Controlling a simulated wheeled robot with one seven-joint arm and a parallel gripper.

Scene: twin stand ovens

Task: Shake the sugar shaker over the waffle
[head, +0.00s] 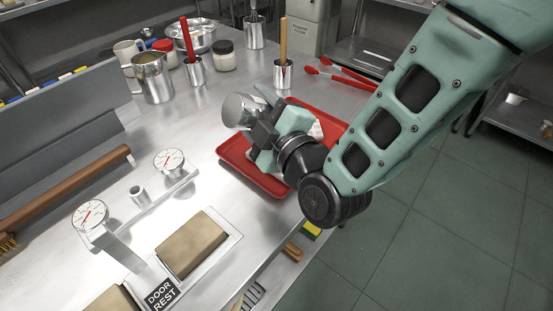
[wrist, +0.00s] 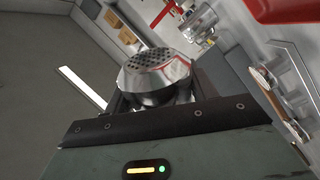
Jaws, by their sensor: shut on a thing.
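My gripper (head: 262,118) is shut on the metal sugar shaker (head: 239,110) and holds it tilted, near the red tray (head: 262,180). In the wrist view the shaker (wrist: 155,72) shows its domed lid with many small holes, between the dark fingers. The tray lies on the steel counter, partly hidden behind my gripper and wrist. A whitish patch (head: 317,129) shows on the tray beside my gripper. I cannot make out the waffle; my gripper and arm may hide it. No falling sugar is visible.
A steel pitcher (head: 153,78), a jar (head: 224,56) and metal cups with a red-handled and a wooden-handled tool stand at the back. Red tongs (head: 340,75) lie behind the tray. Dial gauges (head: 169,161) and a door rest are at the front left.

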